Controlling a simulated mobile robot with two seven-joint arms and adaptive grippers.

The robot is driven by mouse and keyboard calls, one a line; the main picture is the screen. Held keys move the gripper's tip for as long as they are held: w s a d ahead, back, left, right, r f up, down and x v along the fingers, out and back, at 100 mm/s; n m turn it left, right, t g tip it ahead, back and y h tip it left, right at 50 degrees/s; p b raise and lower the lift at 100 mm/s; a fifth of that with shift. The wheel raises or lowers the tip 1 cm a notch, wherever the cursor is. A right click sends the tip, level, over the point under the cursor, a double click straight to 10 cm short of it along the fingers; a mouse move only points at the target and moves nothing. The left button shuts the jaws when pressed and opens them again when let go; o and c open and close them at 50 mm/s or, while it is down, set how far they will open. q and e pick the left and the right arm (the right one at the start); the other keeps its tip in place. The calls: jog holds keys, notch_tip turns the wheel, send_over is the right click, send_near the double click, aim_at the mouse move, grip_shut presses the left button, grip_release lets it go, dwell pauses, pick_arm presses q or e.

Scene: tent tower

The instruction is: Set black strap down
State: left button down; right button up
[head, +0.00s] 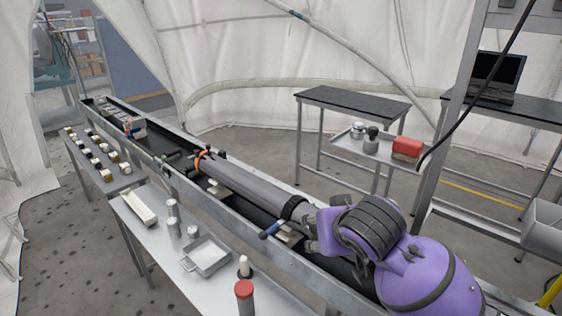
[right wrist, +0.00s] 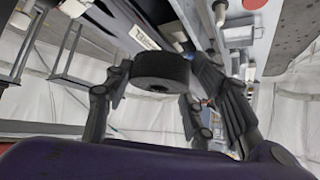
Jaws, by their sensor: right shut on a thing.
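My right gripper (head: 308,228) comes in from the lower right of the head view, at the near end of a long grey tube (head: 245,183). In the right wrist view its fingers (right wrist: 160,85) are shut on the black strap (right wrist: 160,68), which looks like a thick round coil with a hole. In the head view the black strap (head: 293,207) shows as a dark band at the tube's near end. I cannot tell whether it is around the tube or in front of it. An orange strap (head: 201,160) is around the tube's far end. My left gripper is not in view.
The tube lies along a long metal trough (head: 230,238). A side table (head: 150,225) in front holds canisters (head: 173,228), a metal tray (head: 206,256) and a red-topped jar (head: 244,294). Behind, a shelf holds a red box (head: 407,147). Free floor lies between trough and back tables.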

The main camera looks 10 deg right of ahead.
jog(key=s+a+r+n+y, duration=0.1)
jog(key=a+r+n+y, duration=0.1)
jog(key=a, duration=0.1)
jog(key=s+a+r+n+g+y, duration=0.1)
jog(key=a+r+n, duration=0.2)
jog(key=a, duration=0.1)
jog(key=s+a+r+n+g+y, duration=0.1)
jog(key=s+a+r+n+y, duration=0.1)
jog(key=a, duration=0.2)
jog(key=shift+r+n+y, duration=0.2)
jog(key=shift+n+y, duration=0.1)
jog(key=shift+n, duration=0.1)
jog(key=w+a+f+n+g+y, duration=0.2)
jog(key=w+a+f+n+g, duration=0.1)
jog(key=w+a+f+n, duration=0.15)
jog(key=r+m+t+h, duration=0.1)
jog(key=r+m+h, duration=0.1)
jog(key=r+m, duration=0.1)
jog(key=w+r+m+t+h, duration=0.1)
jog(key=r+m+t+h, duration=0.1)
jog(key=r+m+h, duration=0.1)
jog(key=a+r+m+t+h, duration=0.1)
jog(key=r+m+t+h, duration=0.1)
jog(key=r+m, duration=0.2)
jog(key=shift+w+a+r+m, duration=0.15)
jog(key=shift+w+m, duration=0.2)
jog(key=shift+m, duration=0.7)
